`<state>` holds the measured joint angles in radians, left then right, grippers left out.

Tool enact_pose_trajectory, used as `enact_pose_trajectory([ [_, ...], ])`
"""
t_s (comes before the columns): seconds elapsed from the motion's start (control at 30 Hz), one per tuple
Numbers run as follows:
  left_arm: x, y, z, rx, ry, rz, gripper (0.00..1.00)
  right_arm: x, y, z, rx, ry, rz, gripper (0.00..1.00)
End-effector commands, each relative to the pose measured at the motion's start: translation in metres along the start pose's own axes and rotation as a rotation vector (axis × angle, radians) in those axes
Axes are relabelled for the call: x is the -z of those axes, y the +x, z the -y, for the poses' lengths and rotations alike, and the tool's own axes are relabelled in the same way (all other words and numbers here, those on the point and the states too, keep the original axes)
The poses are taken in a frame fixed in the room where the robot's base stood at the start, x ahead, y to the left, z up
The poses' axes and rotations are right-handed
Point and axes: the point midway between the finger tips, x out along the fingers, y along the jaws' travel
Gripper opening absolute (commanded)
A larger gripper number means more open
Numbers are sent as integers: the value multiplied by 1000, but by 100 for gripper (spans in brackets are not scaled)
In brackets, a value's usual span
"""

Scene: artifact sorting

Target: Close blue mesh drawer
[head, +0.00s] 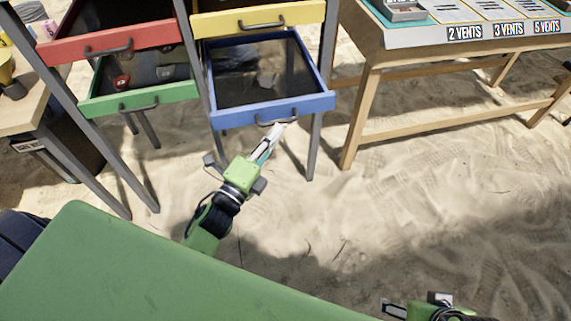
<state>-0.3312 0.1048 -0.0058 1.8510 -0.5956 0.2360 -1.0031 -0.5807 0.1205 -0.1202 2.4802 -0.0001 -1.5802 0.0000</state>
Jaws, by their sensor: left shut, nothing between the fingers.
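The blue mesh drawer (222,118) is pulled out of the frame, below the yellow drawer, in the upper middle of the head view.
The yellow drawer (238,24) sits above the blue one. Red (75,49) and green (115,104) drawers stick out at the left. Grey frame legs (317,140) stand at both sides. A wooden table (372,75) with vent labels is at the right. Open sand lies between.

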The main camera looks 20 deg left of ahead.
Motion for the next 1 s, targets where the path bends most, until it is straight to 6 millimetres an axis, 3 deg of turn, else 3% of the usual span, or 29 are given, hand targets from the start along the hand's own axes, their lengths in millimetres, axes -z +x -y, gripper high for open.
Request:
enact_pose_trajectory([
  [0.2, -43, 44, -10, 3, 3, 1, 0, -2, 8, 0, 0, 0, 6, 72],
  [0.5, -83, 85, -23, 2, 2, 1, 0, -2, 9, 0, 0, 0, -3, 72],
  [0.7, -97, 100, -26, 1, 0, 0, 0, -3, 12, 0, 0, 0, -2, 72],
  [1.0, -104, 106, -26, 1, -1, 4, 0, -4, 13, 0, 0, 0, -2, 72],
])
